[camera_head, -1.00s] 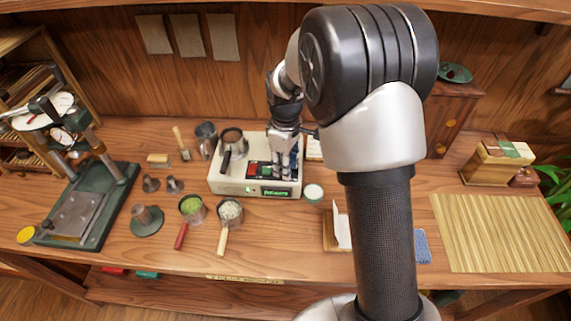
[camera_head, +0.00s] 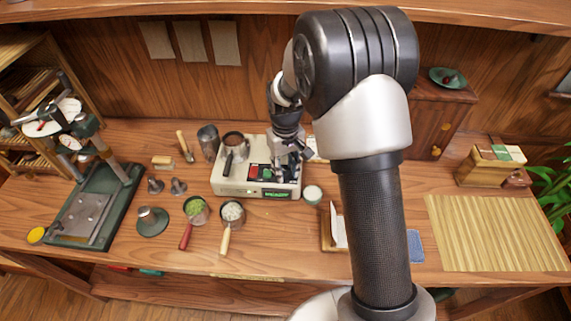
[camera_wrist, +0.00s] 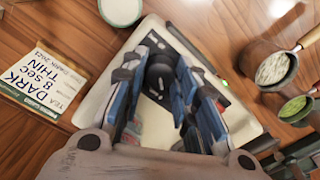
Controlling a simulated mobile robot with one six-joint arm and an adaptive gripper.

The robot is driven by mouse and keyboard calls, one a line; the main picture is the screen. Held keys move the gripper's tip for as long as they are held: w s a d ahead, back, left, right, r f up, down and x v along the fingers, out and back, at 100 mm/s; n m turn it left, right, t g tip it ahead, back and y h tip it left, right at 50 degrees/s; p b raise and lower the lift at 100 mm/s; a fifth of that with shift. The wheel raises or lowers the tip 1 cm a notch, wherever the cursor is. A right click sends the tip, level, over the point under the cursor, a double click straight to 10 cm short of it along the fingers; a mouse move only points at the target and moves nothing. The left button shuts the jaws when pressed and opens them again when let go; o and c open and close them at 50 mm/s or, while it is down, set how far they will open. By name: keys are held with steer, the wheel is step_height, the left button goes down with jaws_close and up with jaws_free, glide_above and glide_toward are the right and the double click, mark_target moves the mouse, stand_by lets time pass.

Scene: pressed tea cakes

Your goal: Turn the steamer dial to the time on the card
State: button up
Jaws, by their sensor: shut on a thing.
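The steamer (camera_head: 226,187) is a cream box with a red panel and a small green display too small to read. Its black dial (camera_wrist: 160,74) shows from above in the wrist view, with pale marks beside it. My gripper (camera_wrist: 162,66) points down over the steamer's right part, its blue-padded fingers shut on the dial from both sides. In the head view my gripper (camera_head: 281,163) hides the dial. The card (camera_wrist: 38,72) lies on the table beside the steamer and reads "DARK 8 sec THIN".
A metal cup (camera_head: 234,140) stands on the steamer's left part. A small white-topped green tub (camera_head: 312,193) is close to its right front corner. Two handled cups (camera_head: 232,212), (camera_head: 196,207) stand in front. A press (camera_head: 97,205) is at the left; a bamboo mat (camera_head: 490,232) lies right.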

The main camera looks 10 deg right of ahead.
mark_target(286, 171)
steer(key=shift+m+p, duration=0.6)
steer(key=shift+m, duration=1.4)
steer(key=o, duration=1.1)
steer(key=shift+r, duration=0.1)
steer(key=shift+r, duration=3.95)
